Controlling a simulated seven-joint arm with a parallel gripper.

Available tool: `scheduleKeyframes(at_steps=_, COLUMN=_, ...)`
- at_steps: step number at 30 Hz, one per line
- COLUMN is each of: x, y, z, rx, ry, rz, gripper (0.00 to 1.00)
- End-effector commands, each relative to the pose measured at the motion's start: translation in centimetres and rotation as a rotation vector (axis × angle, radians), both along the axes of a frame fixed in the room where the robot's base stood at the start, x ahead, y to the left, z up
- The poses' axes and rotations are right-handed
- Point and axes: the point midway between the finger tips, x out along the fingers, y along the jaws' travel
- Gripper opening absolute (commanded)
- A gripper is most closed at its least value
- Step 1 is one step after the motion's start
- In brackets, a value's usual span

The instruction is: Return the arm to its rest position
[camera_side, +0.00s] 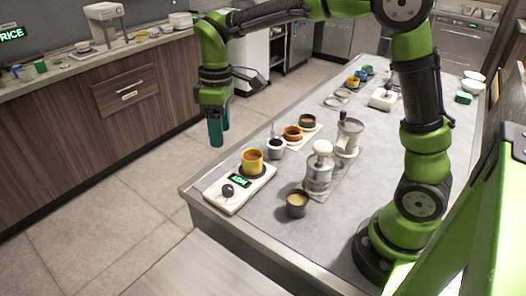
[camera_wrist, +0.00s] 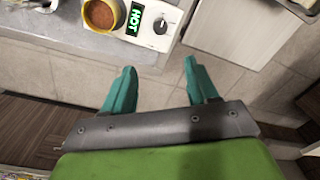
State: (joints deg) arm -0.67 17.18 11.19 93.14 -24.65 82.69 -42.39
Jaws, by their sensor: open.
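My gripper (camera_side: 218,136) has teal fingers and hangs past the left edge of the grey counter, over the tiled floor. In the wrist view my gripper (camera_wrist: 157,84) has its two fingers spread apart with nothing between them. The counter (camera_side: 335,235) runs below and to the right of it. A yellow cup (camera_side: 252,161) with reddish-brown contents sits on a white warmer (camera_side: 222,200) with a dark knob and a lit green display. In the wrist view the cup (camera_wrist: 103,14) and the warmer's HOT display (camera_wrist: 133,20) show at the top.
On the counter stand a dark cup of pale sauce (camera_side: 296,203), a silver grinder (camera_side: 319,168), another metal device (camera_side: 348,135), and several small bowls (camera_side: 292,132). White bowls and green blocks lie farther back. The floor (camera_side: 130,200) beneath my gripper is clear.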

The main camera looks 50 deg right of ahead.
Motion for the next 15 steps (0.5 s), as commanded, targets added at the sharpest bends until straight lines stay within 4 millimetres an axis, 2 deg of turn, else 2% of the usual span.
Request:
scheduleKeyframes(at_steps=1, x=-0.6, y=-0.1, z=-0.8, rx=0.005, ry=0.007, rz=-0.05, gripper=0.59)
scheduleKeyframes(at_steps=3, x=-1.9, y=-0.4, z=-0.6, rx=0.017, ry=-0.023, rz=-0.148, gripper=0.59)
scheduleKeyframes(at_steps=8, x=-5.2, y=-1.5, z=0.8, rx=0.067, ry=-0.116, rz=-0.367, gripper=0.59)
scheduleKeyframes(at_steps=15, x=-11.6, y=-3.3, z=2.9, rx=0.21, ry=-0.29, rz=-0.694, gripper=0.59)
